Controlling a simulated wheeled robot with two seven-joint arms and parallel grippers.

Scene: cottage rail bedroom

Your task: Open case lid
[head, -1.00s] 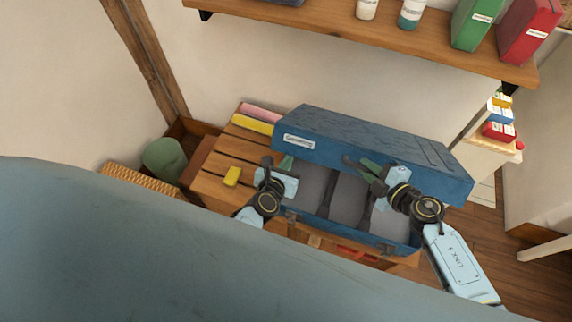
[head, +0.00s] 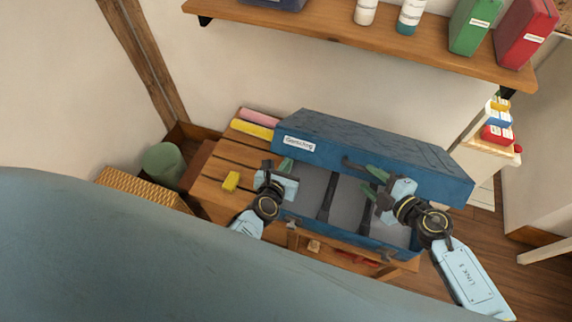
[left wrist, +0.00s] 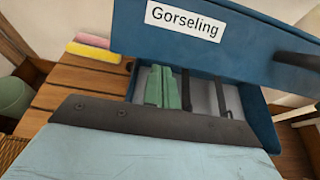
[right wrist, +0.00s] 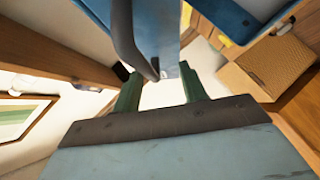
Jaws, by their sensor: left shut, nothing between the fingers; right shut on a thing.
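The blue case (head: 405,253) sits on the slatted wooden bench, its lid (head: 390,140) raised, showing a grey inside with dark straps. A "Gorseling" label (head: 299,144) is on the lid's front; it also shows in the left wrist view (left wrist: 184,19). My right gripper (head: 370,181) is at the dark lid handle (head: 353,162) and shut on it; in the right wrist view its green fingers (right wrist: 160,88) stand apart, by the handle (right wrist: 124,35). My left gripper (head: 286,164) is shut and empty at the case's left end, below the lid; its green fingers (left wrist: 163,87) are together.
A wooden shelf (head: 340,30) with bottles and boxes hangs above the lid. A green bin (head: 163,163) and wicker basket (head: 143,188) stand left.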

